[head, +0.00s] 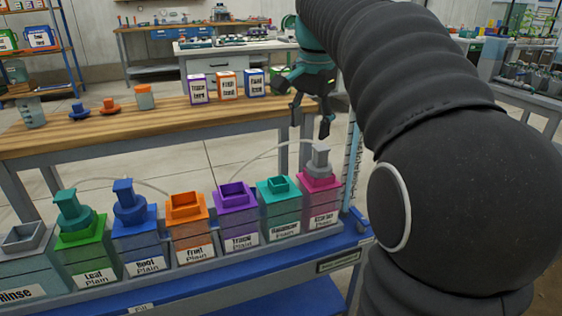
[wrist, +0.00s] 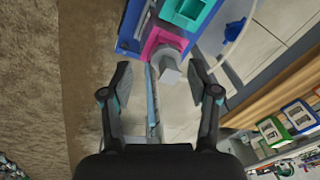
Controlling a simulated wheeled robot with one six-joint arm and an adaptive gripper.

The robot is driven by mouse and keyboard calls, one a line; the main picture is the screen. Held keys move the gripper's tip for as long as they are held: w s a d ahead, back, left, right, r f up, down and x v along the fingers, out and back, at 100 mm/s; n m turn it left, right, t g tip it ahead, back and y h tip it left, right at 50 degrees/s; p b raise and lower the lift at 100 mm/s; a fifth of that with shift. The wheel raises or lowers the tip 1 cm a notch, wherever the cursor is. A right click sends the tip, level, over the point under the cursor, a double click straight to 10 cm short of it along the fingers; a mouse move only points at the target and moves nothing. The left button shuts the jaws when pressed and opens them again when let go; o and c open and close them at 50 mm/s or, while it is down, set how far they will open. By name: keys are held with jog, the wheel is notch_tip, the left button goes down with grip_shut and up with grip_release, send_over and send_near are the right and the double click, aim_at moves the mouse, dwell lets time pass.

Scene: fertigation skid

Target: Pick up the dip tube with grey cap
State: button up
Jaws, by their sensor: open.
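The dip tube with grey cap (head: 320,160) stands upright in the magenta-topped tank (head: 319,182) at the right end of the row. Only its grey cap and upper part show; the lower part is hidden in the tank. My gripper (head: 310,122) is open and empty, just above the grey cap. In the wrist view, the grey cap (wrist: 170,71) lies between the two spread fingers of my gripper (wrist: 161,77), slightly beyond their tips. I see no contact.
The teal-topped tank (head: 278,191) stands directly left of the magenta one, followed by purple, orange, blue and green ones. A clear upright tube (head: 352,170) stands close on the right. A wooden bench (head: 110,124) with labelled boxes is behind.

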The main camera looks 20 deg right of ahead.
aim_at(321, 147)
jog(key=w+d+r+m+g, duration=0.2)
jog(key=w+d+m, duration=0.3)
jog(key=w+d, duration=0.2)
jog(key=shift+m, duration=0.3)
notch_tip(321, 147, down, 8)
jog(key=b, duration=0.2)
jog(key=shift+r+b, duration=0.15)
jog(key=shift+b, duration=0.15)
jog(key=shift+w+f+b, duration=0.2)
jog(key=shift+f+b, duration=0.7)
jog(key=shift+f, duration=2.2)
grip_shut()
